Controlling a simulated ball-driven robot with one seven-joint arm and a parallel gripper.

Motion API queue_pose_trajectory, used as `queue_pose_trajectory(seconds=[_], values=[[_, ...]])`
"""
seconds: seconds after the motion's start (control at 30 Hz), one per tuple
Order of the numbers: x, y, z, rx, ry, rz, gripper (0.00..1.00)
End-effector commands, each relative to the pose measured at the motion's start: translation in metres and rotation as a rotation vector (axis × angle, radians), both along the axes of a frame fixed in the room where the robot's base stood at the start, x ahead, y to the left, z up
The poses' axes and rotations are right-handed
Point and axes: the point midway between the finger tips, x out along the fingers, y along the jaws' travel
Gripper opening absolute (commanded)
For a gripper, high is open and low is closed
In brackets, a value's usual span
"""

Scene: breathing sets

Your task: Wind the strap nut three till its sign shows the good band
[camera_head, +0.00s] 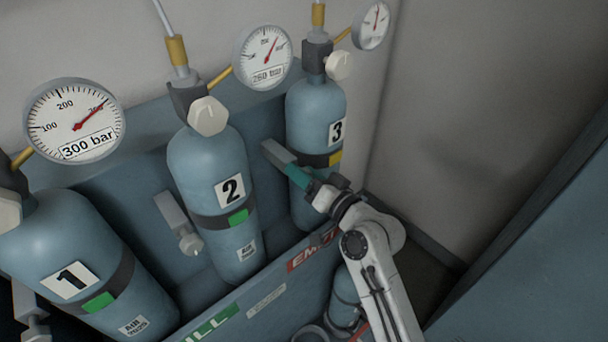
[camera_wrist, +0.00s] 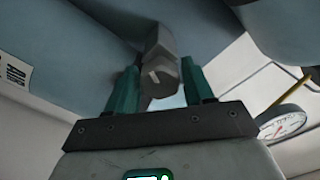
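Cylinder three (camera_head: 312,105) is blue-grey and stands upright at the right of the rack. Its strap carries a yellow sign (camera_head: 335,158). A grey strap bar (camera_head: 279,152) sticks out at its left. My gripper (camera_head: 304,174) has teal fingers and is at the near end of this bar, hiding the nut in the head view. In the wrist view, the grey strap nut three (camera_wrist: 162,76) lies between the two fingers (camera_wrist: 160,80), with hardly any gap at either side. The fingers look shut on it.
Cylinder two (camera_head: 215,165) and cylinder one (camera_head: 60,245) carry green signs. Cylinder two's strap nut (camera_head: 190,244) sticks out to the left of my gripper. The rack's front panel (camera_head: 265,298) runs below my arm. A blue-grey panel (camera_head: 540,250) stands at the right.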

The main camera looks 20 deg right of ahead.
Motion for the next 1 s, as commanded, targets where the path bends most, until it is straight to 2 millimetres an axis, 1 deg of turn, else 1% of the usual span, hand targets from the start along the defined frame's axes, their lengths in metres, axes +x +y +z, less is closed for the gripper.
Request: queue_pose_trajectory(seconds=[0.23, 0.37, 0.73, 0.9, 1.0], values=[[-0.001, 0.001, -0.002, -0.001, 0.002, 0.002, 0.52], [-0.012, -0.003, -0.003, 0.000, 0.004, 0.002, 0.52], [-0.077, -0.024, -0.004, -0.001, 0.003, 0.000, 0.52], [-0.096, -0.031, -0.003, 0.001, 0.002, 0.000, 0.52], [-0.101, -0.033, -0.002, 0.000, 0.001, 0.000, 0.52]])
